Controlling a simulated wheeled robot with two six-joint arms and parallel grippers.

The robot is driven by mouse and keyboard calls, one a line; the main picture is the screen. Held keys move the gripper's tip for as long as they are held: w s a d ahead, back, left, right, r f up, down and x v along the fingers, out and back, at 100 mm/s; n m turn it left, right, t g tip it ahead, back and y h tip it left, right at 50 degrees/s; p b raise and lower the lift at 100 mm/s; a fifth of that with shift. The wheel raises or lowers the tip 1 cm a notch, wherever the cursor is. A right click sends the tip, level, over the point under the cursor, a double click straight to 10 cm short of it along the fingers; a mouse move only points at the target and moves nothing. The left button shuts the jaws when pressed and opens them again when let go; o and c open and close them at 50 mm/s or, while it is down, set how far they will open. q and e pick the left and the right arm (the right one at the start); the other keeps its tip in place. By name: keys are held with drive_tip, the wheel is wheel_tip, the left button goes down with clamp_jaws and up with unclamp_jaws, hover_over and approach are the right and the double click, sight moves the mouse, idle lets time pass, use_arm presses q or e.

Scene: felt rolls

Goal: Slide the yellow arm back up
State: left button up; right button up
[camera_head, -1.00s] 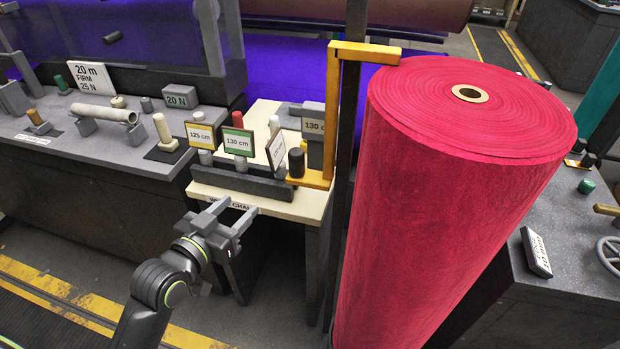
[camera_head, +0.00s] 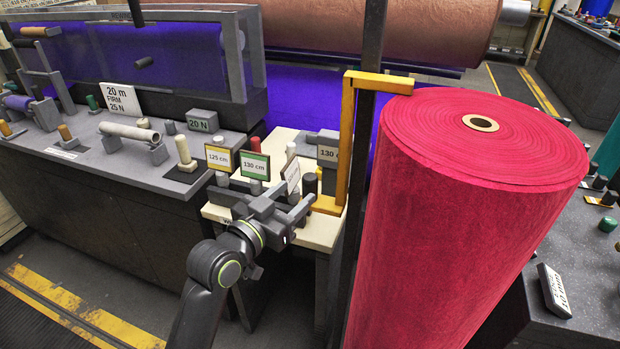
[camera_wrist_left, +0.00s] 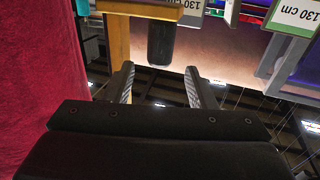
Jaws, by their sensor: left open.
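The yellow arm (camera_head: 345,140) is a tall bracket beside a black post (camera_head: 372,50). Its top bar reaches over the edge of the large red felt roll (camera_head: 440,220). A dark cylindrical knob (camera_head: 310,183) stands at its low end. In the left wrist view the knob (camera_wrist_left: 160,43) appears ahead of my fingertips, about centred between them, with part of the yellow arm (camera_wrist_left: 116,40) to its left. My left gripper (camera_head: 296,204) is open and empty, just short of the knob. Whether it touches the knob cannot be told. My right gripper is not in view.
A cream table (camera_head: 222,213) with 125 cm (camera_head: 218,157) and 130 cm (camera_head: 255,165) cards and pegs lies close around my left gripper. A grey bench (camera_head: 75,150) is at left. The red roll bounds the right side. Clear floor (camera_head: 110,260) lies at front left.

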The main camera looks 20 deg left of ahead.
sight(305, 184)
use_arm(q)
drive_tip(key=x, duration=0.6)
drive_tip(key=shift+w+d+p, duration=0.1)
drive_tip(key=shift+w+p, duration=0.15)
drive_tip(key=shift+p, duration=0.05)
drive_tip(key=shift+c, duration=0.4)
clamp_jaws()
